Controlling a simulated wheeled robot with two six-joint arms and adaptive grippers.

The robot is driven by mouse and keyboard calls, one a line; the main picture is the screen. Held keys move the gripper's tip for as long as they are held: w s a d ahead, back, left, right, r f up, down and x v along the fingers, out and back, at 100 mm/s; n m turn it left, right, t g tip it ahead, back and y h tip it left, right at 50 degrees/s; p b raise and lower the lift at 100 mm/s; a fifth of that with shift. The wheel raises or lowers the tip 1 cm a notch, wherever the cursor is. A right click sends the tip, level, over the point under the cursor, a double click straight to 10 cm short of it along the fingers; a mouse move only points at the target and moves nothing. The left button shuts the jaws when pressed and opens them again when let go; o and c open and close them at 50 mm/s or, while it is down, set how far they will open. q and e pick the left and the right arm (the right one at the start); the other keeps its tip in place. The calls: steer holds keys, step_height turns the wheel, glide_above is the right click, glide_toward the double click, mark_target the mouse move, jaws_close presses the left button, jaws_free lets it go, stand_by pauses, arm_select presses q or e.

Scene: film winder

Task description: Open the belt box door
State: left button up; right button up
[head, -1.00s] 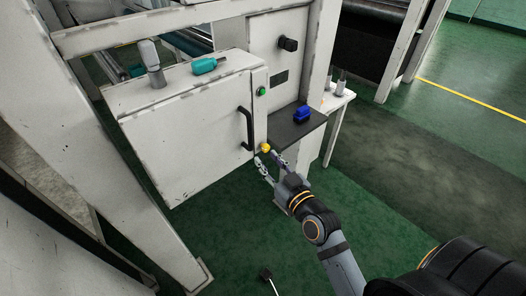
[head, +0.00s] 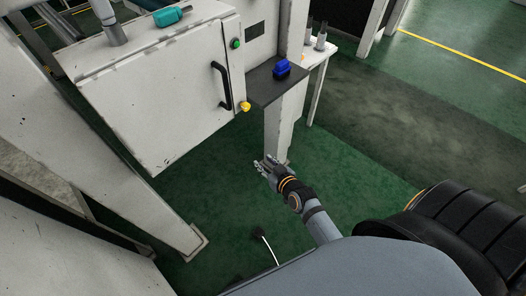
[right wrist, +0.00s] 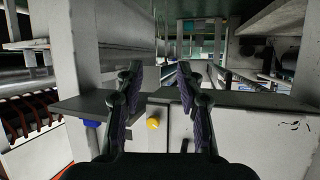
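The belt box is a white metal box whose large front door (head: 160,95) looks closed. A black bar handle (head: 222,86) stands upright near the door's right edge. A yellow knob (head: 245,107) sits beside the handle's lower end, and it also shows in the right wrist view (right wrist: 153,124). My right gripper (head: 265,165) is below the knob and the handle in the picture, apart from both. Its two fingers (right wrist: 160,78) are spread with nothing between them. My left gripper is not in view.
A green button (head: 236,43) is above the handle. A dark shelf (head: 262,88) with a blue object (head: 282,69) juts out right of the door. A teal tool (head: 168,16) lies on the box. Green floor in front is mostly clear.

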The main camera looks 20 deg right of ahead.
step_height(320, 180, down, 8)
steer(key=s+d+g, duration=0.1)
steer(key=s, duration=0.1)
steer(key=shift+s+d+g+h, duration=0.25)
steer(key=shift+d+g+h, duration=0.05)
steer(key=shift+d, duration=0.05)
